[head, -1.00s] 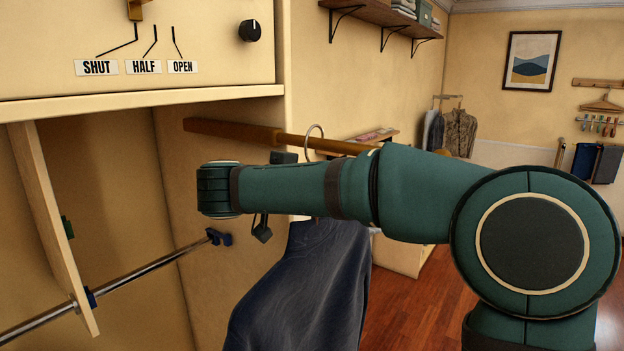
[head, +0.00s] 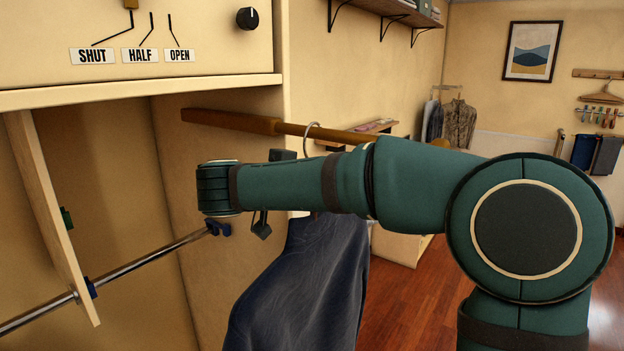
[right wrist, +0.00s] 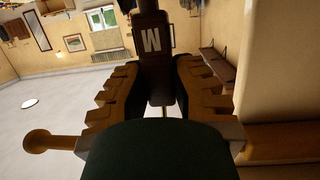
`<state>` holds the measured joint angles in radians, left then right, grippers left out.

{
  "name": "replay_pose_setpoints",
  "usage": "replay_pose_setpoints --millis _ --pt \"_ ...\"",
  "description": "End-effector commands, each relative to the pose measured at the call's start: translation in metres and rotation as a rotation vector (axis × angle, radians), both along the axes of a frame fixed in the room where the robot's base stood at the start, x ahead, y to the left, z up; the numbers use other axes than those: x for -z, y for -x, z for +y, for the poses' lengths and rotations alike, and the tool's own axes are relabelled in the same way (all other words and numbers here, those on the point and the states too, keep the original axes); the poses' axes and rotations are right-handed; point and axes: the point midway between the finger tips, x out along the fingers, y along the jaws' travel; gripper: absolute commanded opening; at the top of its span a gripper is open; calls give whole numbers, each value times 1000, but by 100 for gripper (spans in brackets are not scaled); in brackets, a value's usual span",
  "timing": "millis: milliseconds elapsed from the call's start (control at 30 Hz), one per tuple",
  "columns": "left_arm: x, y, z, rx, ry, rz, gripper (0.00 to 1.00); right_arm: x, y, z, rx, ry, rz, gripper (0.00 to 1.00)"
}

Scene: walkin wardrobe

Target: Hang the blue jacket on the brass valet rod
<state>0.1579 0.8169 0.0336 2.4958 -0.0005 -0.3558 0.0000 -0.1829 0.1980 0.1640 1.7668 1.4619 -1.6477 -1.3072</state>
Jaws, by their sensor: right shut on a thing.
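The blue jacket (head: 305,285) hangs below my right forearm in the head view. Its hanger hook (head: 313,126) shows above the forearm at the brass valet rod (head: 335,133), arching over the rod's line. I cannot tell if it rests on it. My right gripper (right wrist: 160,88) is shut on a dark hanger piece (right wrist: 152,45) marked with a letter. In the head view the forearm hides most of that grip. The rod's round end knob (right wrist: 37,141) shows at left in the right wrist view. My left gripper is not in view.
A cabinet with SHUT, HALF and OPEN labels (head: 140,55) and a knob (head: 247,18) stands at left. Below it are a chrome rail (head: 140,262) and an upright board (head: 50,215). A shelf (head: 385,12) is on the wall. The wooden floor (head: 415,290) is open at right.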

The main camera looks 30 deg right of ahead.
Motion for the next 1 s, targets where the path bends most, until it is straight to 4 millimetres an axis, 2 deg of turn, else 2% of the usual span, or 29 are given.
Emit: replay_pose_setpoints --millis 400,433,500,833,1000 --pt "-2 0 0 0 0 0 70 2 0 0 0 2 -2 0" --pt "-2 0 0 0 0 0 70 2 0 0 0 1 -1 30" --pt "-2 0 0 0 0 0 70 2 0 0 0 1 -1 50" --pt "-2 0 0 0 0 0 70 4 0 1 -1 -1 3 50" --pt "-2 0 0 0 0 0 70 -1 5 17 -4 0 1 50"
